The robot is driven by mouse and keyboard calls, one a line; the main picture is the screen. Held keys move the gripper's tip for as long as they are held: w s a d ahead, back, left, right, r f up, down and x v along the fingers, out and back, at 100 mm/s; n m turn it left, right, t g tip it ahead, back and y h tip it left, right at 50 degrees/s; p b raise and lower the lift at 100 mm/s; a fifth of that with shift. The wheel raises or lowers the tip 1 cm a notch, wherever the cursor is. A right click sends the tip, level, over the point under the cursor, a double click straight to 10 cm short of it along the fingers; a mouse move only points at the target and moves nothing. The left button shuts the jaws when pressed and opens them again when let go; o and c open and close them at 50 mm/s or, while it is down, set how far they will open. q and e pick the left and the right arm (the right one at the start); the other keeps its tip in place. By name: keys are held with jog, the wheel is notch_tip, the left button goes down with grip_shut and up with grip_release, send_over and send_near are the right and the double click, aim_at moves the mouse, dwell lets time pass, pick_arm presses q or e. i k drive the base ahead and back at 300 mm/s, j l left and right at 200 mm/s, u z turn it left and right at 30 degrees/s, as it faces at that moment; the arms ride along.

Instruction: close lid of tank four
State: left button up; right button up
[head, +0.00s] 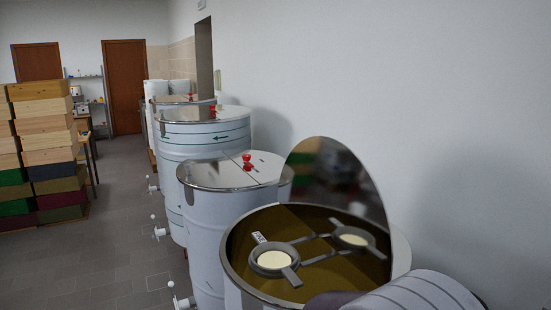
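The nearest tank (240,282) is a pale drum with a metal rim, at the lower right of the head view. It stands open. Its lid (330,175) is a thin, shiny half-disc that stands raised, nearly upright, across the tank top near the wall. Brownish-gold contents show inside. A grey bar with a round, cream-centred piece (273,260) lies in the opening. A similar round shape shows to its right, perhaps mirrored in the lid. I can read no tank number.
A closed tank (203,215) with a red lid knob (247,162) stands just behind, close to the open one. More tanks (180,140) continue along the right wall. Stacked wooden boxes (45,130) stand at the left. The tiled floor (115,230) between is clear, except for protruding tank valves (182,302).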

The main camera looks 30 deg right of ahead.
aim_at(325, 185)
jog(key=i+j, duration=0.3)
jog(key=i, duration=0.15)
jog(key=i+j+u, duration=0.1)
jog(key=i+j, duration=0.2)
jog(key=i, duration=0.15)
jog(key=i+j, duration=0.25)
jog(key=i, duration=0.25)
jog(key=i+z, duration=0.3)
jog(key=z, duration=0.2)
jog(key=i+j+z, duration=0.15)
jog(key=i+z, duration=0.15)
jog(key=z, duration=0.2)
jog(key=i+j+z, duration=0.25)
jog(key=z, duration=0.25)
jog(key=i+j+z, duration=0.3)
jog(key=z, duration=0.2)
